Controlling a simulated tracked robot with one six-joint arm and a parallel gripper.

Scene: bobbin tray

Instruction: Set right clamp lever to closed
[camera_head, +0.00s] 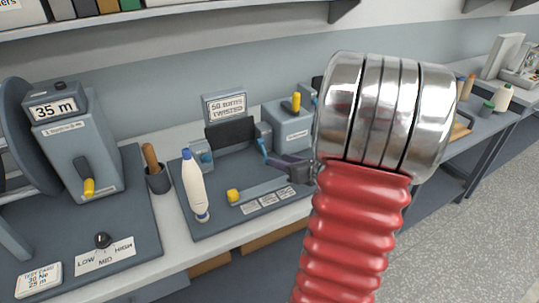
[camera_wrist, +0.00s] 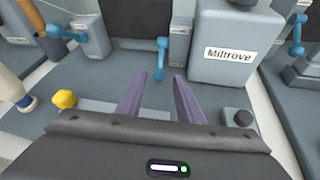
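The right clamp is a small grey block (camera_wrist: 180,42) beside a dark plate. Its blue lever (camera_wrist: 161,57) hangs down towards my gripper in the wrist view. In the head view the right clamp (camera_head: 263,131) and its lever (camera_head: 262,146) show behind my gripper (camera_head: 273,160). My gripper (camera_wrist: 161,76) is open, with two purple fingers apart. The lever's lower end appears between the fingertips in the wrist view; I cannot tell whether they touch. The left clamp (camera_wrist: 92,38) has its own blue lever (camera_wrist: 66,34), pointing sideways to the left.
A grey box labelled Miltrove (camera_wrist: 228,48) stands right of the right clamp. A yellow knob (camera_wrist: 64,99) is at front left. My arm covers the right middle of the head view. Another blue lever (camera_wrist: 296,38) is further right.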

